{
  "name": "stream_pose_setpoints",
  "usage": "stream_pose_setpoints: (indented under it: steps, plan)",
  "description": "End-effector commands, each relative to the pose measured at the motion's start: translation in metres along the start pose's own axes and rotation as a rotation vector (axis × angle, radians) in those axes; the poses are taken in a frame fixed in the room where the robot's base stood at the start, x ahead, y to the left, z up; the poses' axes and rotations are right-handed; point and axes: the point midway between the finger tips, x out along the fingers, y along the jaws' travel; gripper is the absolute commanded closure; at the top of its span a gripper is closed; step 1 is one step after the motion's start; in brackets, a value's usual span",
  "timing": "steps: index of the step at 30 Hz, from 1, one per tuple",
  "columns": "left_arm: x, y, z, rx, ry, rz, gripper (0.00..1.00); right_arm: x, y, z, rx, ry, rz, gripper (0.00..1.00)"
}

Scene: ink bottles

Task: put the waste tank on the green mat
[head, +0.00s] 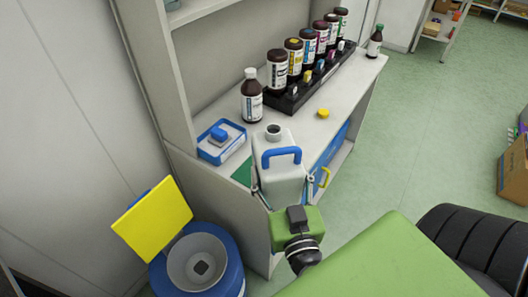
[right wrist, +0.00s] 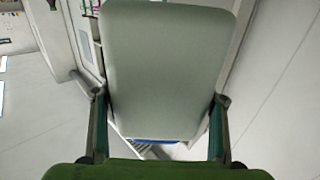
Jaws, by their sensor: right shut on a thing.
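The waste tank (head: 280,180) is a white canister with a blue handle and an open dark-rimmed neck. It looks upright at the near end of the counter. My right gripper (head: 284,188) is shut on it, one finger on each side. In the right wrist view the tank (right wrist: 165,65) fills the middle between the fingers (right wrist: 158,115). The green mat (head: 242,173) shows as a small patch on the counter just left of the tank; the rest is hidden. I cannot tell whether the tank's base touches the counter or mat. My left gripper is out of view.
A blue-and-white box (head: 221,143) and a dark bottle (head: 252,97) stand behind the tank. A black rack (head: 312,82) holds several ink bottles. A yellow cap (head: 323,113) lies on the counter. A blue bin (head: 205,265) with a yellow lid stands at lower left.

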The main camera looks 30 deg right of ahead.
Motion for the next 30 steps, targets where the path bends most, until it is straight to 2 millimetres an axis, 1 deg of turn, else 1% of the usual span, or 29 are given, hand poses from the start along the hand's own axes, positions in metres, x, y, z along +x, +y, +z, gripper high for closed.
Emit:
stream_pose_setpoints:
  steps: [1,5,10,14,15,18,21,26,29,30]
  plan:
    - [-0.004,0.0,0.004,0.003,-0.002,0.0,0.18,0.004,0.001,-0.003,0.0,0.003,0.009,0.73]
    - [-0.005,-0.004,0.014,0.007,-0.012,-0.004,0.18,0.025,0.002,0.006,-0.002,0.005,0.013,0.73]
    - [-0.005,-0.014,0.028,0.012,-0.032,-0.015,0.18,0.065,0.003,0.024,-0.002,0.007,0.012,0.73]
    - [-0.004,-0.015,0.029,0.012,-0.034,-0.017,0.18,0.096,0.003,0.037,-0.002,0.006,0.012,0.73]
    - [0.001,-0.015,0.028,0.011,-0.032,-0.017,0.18,0.101,0.003,0.05,-0.002,0.003,0.012,0.73]
    - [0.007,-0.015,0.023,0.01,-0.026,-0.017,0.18,0.115,0.003,0.067,-0.003,0.003,0.011,0.73]
    - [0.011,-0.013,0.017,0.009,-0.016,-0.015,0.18,0.125,0.003,0.079,-0.002,0.003,0.012,0.73]
    - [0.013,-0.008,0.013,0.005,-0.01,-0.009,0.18,0.133,0.003,0.087,0.0,0.003,0.011,0.73]
    - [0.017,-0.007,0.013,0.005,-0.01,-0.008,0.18,0.14,0.003,0.097,-0.001,0.003,0.011,0.73]
    - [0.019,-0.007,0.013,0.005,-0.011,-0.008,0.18,0.142,0.003,0.103,-0.002,0.002,0.01,0.73]
